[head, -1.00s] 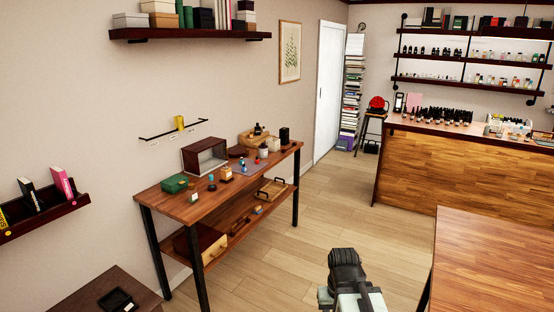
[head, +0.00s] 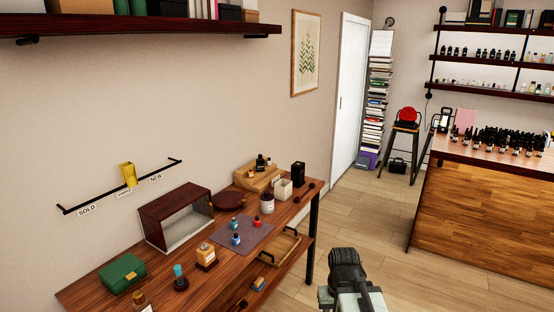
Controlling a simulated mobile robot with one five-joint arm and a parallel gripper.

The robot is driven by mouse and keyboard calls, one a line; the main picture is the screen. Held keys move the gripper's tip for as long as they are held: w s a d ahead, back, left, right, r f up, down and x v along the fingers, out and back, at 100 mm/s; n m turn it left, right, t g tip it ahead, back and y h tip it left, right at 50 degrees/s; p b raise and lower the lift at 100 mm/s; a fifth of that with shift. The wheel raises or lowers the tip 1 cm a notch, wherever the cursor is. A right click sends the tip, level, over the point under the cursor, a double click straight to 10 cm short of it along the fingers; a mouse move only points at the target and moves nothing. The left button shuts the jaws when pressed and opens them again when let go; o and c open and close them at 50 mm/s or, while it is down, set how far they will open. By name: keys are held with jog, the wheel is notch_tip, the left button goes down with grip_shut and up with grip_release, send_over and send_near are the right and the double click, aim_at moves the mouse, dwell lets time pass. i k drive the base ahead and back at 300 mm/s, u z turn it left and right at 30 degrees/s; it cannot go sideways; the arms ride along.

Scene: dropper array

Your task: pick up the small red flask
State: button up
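My gripper (head: 345,258) is at the bottom of the head view, to the right of the table and well apart from the red flask. It is seen from behind, and its fingers are hidden, so I cannot tell whether it is open.
On the table (head: 88,293) stand a dark open-fronted box (head: 178,220), a green box (head: 122,273), an amber bottle (head: 206,255) and a white jar (head: 267,203). A lower shelf holds a wooden tray (head: 280,247). Floor is clear right of the table, toward the wood-fronted counter (head: 475,212).

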aim_at(257, 222)
jog(key=i, duration=1.35)
jog(key=z, duration=1.7)
jog(key=i, duration=2.9)
jog(key=u, duration=3.65)
